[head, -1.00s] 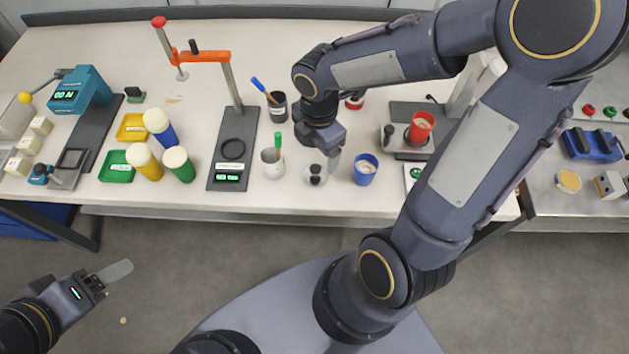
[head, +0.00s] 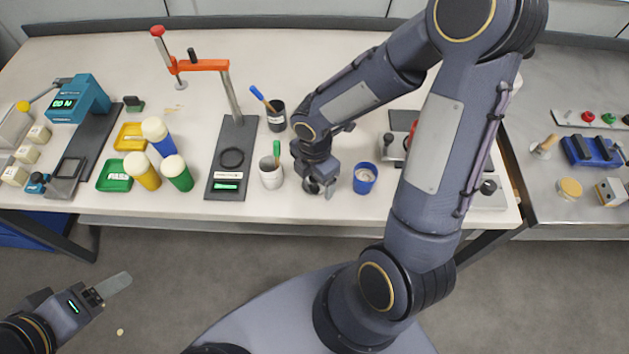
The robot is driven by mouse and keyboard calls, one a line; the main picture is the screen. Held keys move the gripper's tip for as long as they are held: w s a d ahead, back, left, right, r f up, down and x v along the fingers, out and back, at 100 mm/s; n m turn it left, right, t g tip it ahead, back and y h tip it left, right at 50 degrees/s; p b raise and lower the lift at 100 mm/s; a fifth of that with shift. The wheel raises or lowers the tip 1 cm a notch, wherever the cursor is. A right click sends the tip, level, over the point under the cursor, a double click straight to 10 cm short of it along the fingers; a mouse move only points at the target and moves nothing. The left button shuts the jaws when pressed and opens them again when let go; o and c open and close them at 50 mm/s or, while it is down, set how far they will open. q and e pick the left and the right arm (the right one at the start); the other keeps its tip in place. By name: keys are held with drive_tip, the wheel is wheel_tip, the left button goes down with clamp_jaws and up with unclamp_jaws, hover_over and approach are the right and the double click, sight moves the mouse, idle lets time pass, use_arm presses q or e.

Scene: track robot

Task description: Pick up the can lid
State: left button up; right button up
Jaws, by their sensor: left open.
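The can lid (head: 312,188), a small pale disc with a dark knob, lies on the table near its front edge. My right gripper (head: 322,190) points down right over it and hides much of it. I cannot tell whether the fingers touch the knob or how far apart they are. My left gripper (head: 112,287) is open and empty, low at the left over the floor, well away from the table.
A white cup (head: 271,176) with a green-handled tool stands just left of my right gripper, and a blue cup (head: 364,180) just right. A dark cup (head: 276,118) is behind. My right arm hides part of the right side.

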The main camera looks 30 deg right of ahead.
drive_tip(key=c, duration=0.9)
drive_tip(key=shift+r, duration=0.1)
